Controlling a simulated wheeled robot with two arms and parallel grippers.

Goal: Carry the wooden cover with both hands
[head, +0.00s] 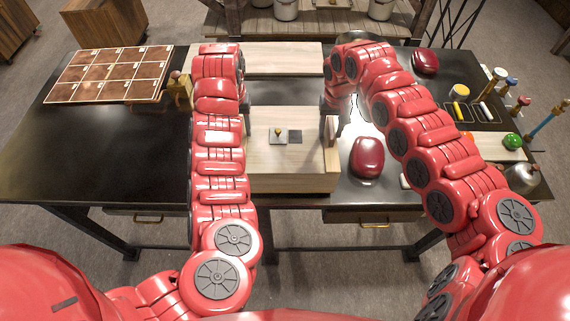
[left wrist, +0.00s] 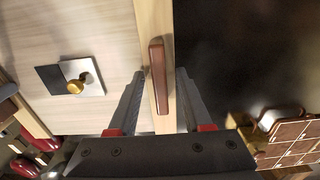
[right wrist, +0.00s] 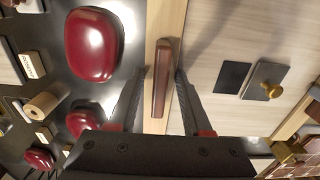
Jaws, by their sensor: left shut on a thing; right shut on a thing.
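The wooden cover (head: 285,172) is a pale wood box-like piece in the middle of the black table, with a brown handle on each side. The left handle (left wrist: 158,75) lies between the fingers of my left gripper (left wrist: 160,85) in the left wrist view. The right handle (right wrist: 161,80) lies between the fingers of my right gripper (right wrist: 160,85) in the right wrist view. Both grippers are shut on these handles. In the head view my right gripper (head: 330,108) is at the cover's right side; my left forearm mostly hides the left gripper. I cannot tell whether the cover touches the table.
A pale wood panel (head: 285,58) lies behind the cover. A brown tiled board (head: 110,75) is at the back left. Red rounded objects (head: 367,157) lie to the right. Bottles and small tools crowd the right end. The table's left front is clear.

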